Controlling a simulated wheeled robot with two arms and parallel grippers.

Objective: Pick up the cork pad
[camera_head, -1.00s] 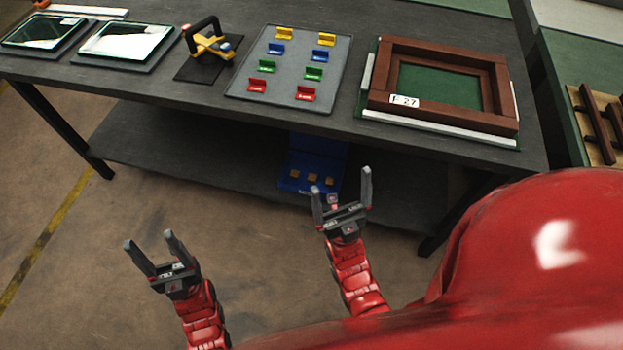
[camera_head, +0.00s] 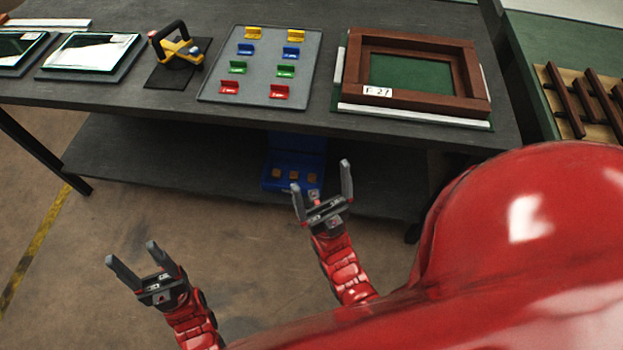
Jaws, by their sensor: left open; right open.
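Several small brown squares, which look like cork pads (camera_head: 293,175), sit in a row in a blue bin (camera_head: 272,184) on the lower shelf of the table. My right gripper (camera_head: 321,175) is open and empty, and shows just to the right of and below the bin in the head view. I cannot tell its distance from the bin. My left gripper (camera_head: 131,251) is open and empty over the floor at the lower left, well apart from the bin. No pad is in either gripper.
The dark table (camera_head: 150,103) carries a brown frame (camera_head: 470,106), a grey tray (camera_head: 262,68) of coloured clips, a yellow tool with a black handle (camera_head: 180,48) and glass panes (camera_head: 88,50). The tabletop overhangs the lower shelf (camera_head: 180,150). Slatted wood (camera_head: 585,100) lies at right.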

